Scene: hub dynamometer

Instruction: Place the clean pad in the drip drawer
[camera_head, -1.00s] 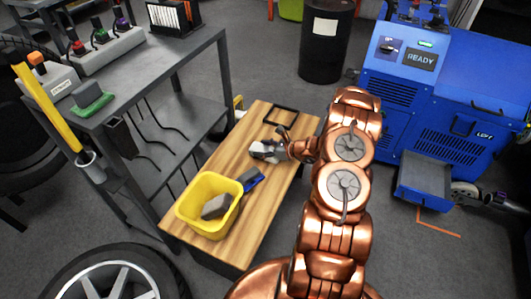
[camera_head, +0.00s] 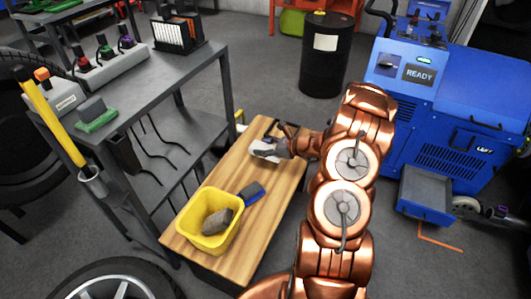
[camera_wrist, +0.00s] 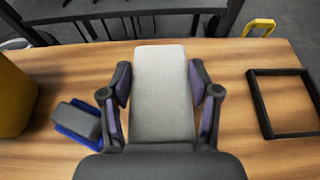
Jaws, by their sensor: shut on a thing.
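The clean pad is a pale grey rectangular pad (camera_wrist: 163,90), held between the two fingers of my gripper (camera_wrist: 164,92) in the wrist view. In the head view the pad (camera_head: 264,151) is at the far part of the wooden bench, with my gripper (camera_head: 285,147) at its right end. I cannot tell whether the pad still touches the wood. The drip drawer (camera_head: 426,206) is a grey tray with a blue front, pulled out low on the blue machine at the right, well apart from my gripper. Its floor looks bare.
A yellow bin (camera_head: 186,222) on the wooden bench (camera_head: 258,222) holds a dark grey lump. A blue-and-grey block (camera_head: 251,192) lies beside it. A black square frame (camera_wrist: 262,105) lies right of the pad. A grey metal table (camera_head: 165,75) stands left, a black drum (camera_head: 325,65) behind.

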